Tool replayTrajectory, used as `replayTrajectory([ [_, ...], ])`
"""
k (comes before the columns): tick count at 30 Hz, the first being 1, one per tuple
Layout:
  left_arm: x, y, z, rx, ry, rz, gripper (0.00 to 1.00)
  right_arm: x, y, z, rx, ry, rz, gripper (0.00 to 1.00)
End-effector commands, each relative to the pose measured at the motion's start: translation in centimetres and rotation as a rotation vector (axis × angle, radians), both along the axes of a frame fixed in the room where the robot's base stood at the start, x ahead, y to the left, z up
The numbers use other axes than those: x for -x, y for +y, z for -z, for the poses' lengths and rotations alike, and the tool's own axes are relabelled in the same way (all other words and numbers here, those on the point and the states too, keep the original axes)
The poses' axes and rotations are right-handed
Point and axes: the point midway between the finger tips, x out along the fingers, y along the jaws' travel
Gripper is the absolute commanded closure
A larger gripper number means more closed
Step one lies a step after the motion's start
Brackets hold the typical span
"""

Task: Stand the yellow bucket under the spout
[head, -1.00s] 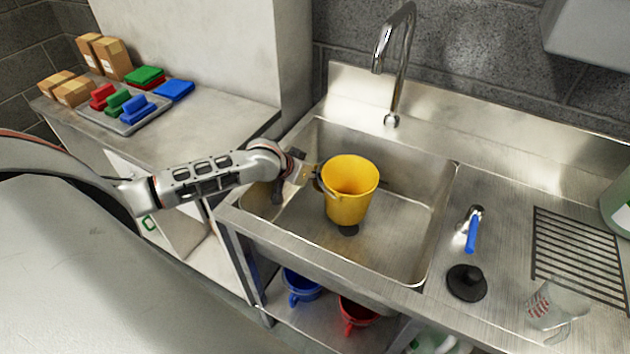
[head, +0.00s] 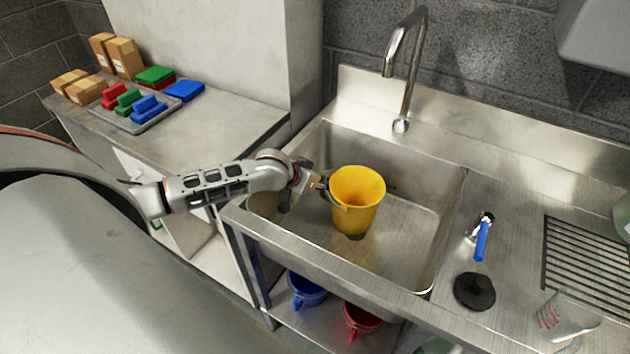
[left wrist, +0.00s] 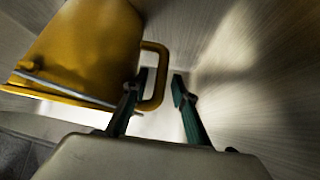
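The yellow bucket (head: 352,215) is upright in the sink basin (head: 408,240), over the dark drain (head: 357,236). It looks set on the basin floor, though its base edge is hard to judge. The spout (head: 388,70) hangs above and behind it, slightly to the right. My left gripper (head: 325,183) is at the bucket's left side, by its handle. In the left wrist view the gripper (left wrist: 161,78) is open: one finger is inside the handle loop (left wrist: 160,60), the other outside, with gaps on both sides. My right gripper is not in view.
A blue-handled tap lever (head: 482,240), a black plug (head: 474,291) and a clear glass (head: 568,314) are on the right counter by a drain grille (head: 590,260). Blue (head: 307,288) and red (head: 362,320) buckets sit on the shelf below. The basin's right side is clear.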

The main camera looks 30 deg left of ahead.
Motion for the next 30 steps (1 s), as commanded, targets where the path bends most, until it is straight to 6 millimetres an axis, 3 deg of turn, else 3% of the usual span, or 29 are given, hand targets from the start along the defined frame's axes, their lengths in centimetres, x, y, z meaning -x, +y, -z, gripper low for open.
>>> replayTrajectory([
  [15, 6.6, 1.1, -6.8, -0.003, -0.001, 0.002, 0.73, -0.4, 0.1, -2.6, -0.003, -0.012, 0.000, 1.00],
  [21, 7.9, 1.3, -8.0, -0.002, 0.000, 0.001, 0.73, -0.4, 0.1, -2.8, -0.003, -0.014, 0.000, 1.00],
  [30, 8.0, 1.3, -8.3, 0.000, -0.001, 0.000, 0.73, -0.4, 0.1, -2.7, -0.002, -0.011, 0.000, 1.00],
])
